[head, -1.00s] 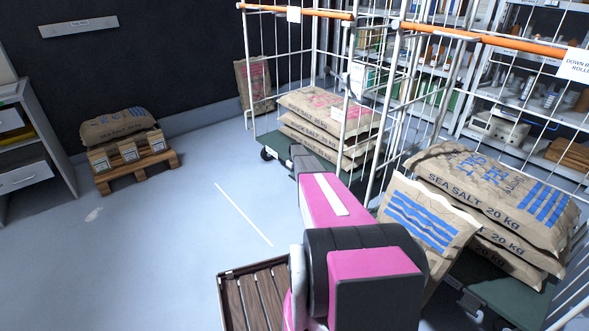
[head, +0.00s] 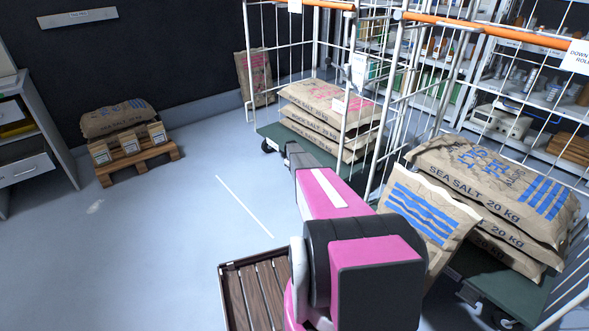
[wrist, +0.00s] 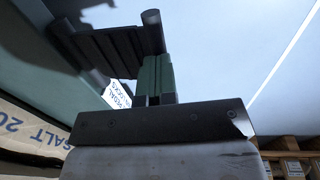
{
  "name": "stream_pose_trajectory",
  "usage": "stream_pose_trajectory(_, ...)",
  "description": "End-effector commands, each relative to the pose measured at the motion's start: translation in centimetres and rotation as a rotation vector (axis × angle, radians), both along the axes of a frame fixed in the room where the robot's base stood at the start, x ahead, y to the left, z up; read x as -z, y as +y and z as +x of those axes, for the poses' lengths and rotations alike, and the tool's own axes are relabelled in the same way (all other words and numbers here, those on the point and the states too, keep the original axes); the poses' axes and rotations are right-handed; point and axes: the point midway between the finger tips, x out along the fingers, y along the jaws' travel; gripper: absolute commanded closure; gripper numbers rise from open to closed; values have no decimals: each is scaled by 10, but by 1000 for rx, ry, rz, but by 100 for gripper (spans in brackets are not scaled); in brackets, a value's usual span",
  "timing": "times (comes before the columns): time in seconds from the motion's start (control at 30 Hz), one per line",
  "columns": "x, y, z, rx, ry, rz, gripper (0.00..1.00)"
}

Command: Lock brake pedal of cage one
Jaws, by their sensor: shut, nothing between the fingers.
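In the wrist view a dark ribbed pedal (wrist: 112,48) with round rod ends juts out beside a green deck edge (wrist: 30,55). A white label (wrist: 118,94), partly hidden, carries words about the pedal and locks. My gripper (wrist: 157,60) is shut and empty, its narrow green fingers at the pedal's right end. I cannot tell whether they touch it. In the head view my pink and black arm reaches to the green deck (head: 272,131) of the far roll cage, which holds rock salt sacks (head: 318,108). The arm hides the gripper and pedal there.
A nearer roll cage with sea salt sacks (head: 490,190) stands at right, a leaning sack (head: 425,212) at its front. A pallet (head: 140,167) with a sack and small boxes stands at left. The floor between is clear. Shelves stand behind the cages.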

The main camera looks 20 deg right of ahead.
Motion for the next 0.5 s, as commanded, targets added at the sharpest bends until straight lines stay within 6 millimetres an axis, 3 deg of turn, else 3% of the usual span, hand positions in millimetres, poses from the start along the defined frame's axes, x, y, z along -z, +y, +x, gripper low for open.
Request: stream_pose_trajectory(0.5,35,7,-3,1,-99,-274,100)
